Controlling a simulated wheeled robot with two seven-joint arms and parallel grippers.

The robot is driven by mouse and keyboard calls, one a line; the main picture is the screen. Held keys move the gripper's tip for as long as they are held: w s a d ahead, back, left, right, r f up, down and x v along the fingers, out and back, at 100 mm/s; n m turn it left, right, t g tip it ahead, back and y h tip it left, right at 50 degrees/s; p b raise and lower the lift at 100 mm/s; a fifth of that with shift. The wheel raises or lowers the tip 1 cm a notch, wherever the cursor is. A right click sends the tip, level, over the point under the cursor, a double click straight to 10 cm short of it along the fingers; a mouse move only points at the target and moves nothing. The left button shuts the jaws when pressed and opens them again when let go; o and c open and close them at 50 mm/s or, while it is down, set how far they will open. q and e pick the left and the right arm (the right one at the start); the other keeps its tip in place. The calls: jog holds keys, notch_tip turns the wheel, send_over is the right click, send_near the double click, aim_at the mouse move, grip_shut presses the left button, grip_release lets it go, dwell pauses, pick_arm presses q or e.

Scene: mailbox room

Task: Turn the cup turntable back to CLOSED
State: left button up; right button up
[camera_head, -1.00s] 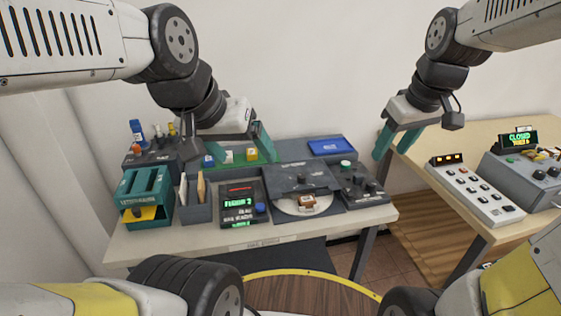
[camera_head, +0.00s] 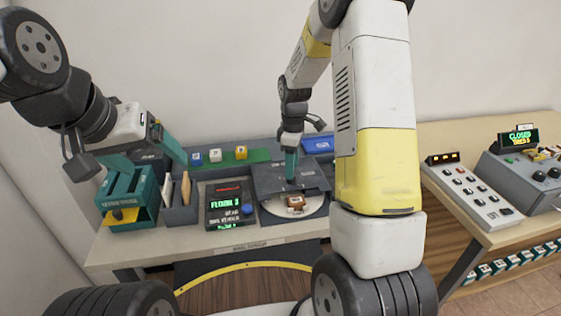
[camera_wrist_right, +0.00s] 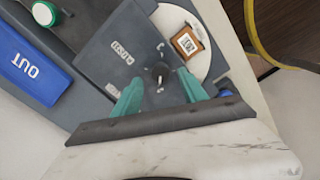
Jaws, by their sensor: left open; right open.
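The turntable unit (camera_head: 270,178) is a dark grey box with a white round disc (camera_head: 278,208) half showing at its front. A small brown block-like item with a pale label (camera_head: 295,202) sits on the disc; it also shows in the right wrist view (camera_wrist_right: 188,42). A black knob (camera_wrist_right: 160,72) stands on the grey cover, with small white lettering around it that I cannot read surely. My right gripper (camera_head: 291,165) is over the cover, its teal fingers open on either side of the knob. My left gripper (camera_head: 143,158) is open and empty above the teal letter box.
A teal letter box (camera_head: 125,198), a slotted file holder (camera_head: 180,205) and a display panel (camera_head: 228,207) stand left of the turntable. A blue OUT tray (camera_wrist_right: 30,62) lies beyond it. A button console (camera_head: 472,190) and a sign reading CLOSED (camera_head: 518,137) are on the right table.

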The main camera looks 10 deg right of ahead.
aim_at(291, 184)
jog(key=shift+f, duration=1.65)
jog(key=shift+c, duration=0.4)
grip_shut()
